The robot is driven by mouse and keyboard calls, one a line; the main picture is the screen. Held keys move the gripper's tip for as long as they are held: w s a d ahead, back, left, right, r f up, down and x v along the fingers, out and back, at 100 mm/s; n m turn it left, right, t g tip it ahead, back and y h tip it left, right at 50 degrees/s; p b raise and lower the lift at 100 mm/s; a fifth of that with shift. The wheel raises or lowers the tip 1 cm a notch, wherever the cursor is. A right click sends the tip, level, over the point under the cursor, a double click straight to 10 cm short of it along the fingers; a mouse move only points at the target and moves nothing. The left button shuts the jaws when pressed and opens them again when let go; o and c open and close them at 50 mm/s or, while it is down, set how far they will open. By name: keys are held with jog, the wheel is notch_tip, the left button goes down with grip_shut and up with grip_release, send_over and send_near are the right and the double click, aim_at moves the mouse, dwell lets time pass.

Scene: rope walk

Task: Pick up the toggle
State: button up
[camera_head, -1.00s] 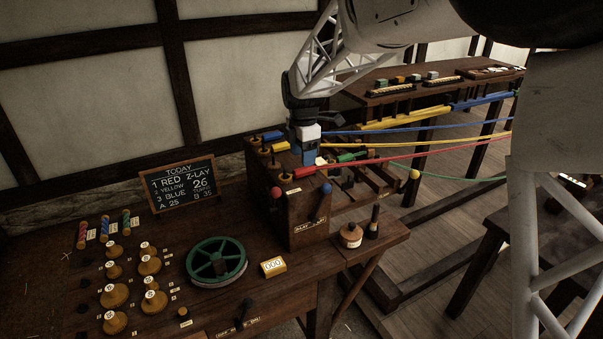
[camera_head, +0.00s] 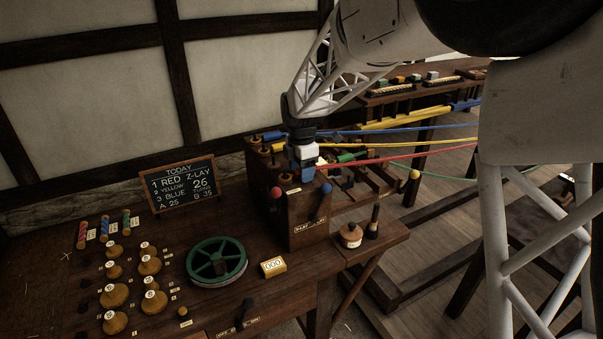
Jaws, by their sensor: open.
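Several coloured toggle-like pieces lie at the rope ends on the dark wooden headstock block (camera_head: 309,208): a blue one (camera_head: 272,136), a green one (camera_head: 346,157) and a red one (camera_head: 326,168). I cannot tell for certain which is the toggle. My gripper (camera_head: 302,176), white above and blue at the tip, points down over the top of the block, close to the near end of the red rope. It hides part of the red piece. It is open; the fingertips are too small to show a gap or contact.
Red (camera_head: 400,160), yellow (camera_head: 420,144) and blue (camera_head: 400,130) ropes run right from the block. Red and blue balls stand at its front.

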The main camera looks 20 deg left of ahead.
dwell(0.4)
jog(key=c, duration=0.9)
jog(key=shift+r, duration=0.8)
notch_tip(320, 180, up, 2)
jog(key=shift+r, duration=0.1)
jog(key=s+d+r, duration=0.1)
jog(key=s+d, duration=0.7)
jog(key=s, duration=0.5)
jog(key=shift+s+d, duration=0.2)
jog(key=shift+s, duration=0.1)
jog(key=shift+r, duration=0.15)
